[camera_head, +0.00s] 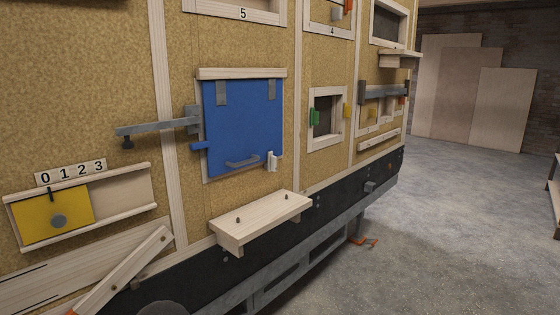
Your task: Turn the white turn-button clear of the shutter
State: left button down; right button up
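The blue shutter (243,123) hangs shut in a wooden frame on the trailer wall, with two grey hinge straps at its top and a grey handle (242,161) low on it. The white turn-button (272,161) sits at the shutter's lower right edge. It stands upright and appears to overlap the edge of the blue panel. Neither of my grippers is in view.
A wooden shelf (262,219) with two dark pegs juts out below the shutter. A yellow sliding panel (52,215) is at lower left. Open concrete floor (455,215) lies to the right.

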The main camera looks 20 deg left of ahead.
aim_at(272, 160)
jog(key=i, duration=0.9)
jog(key=u, duration=0.05)
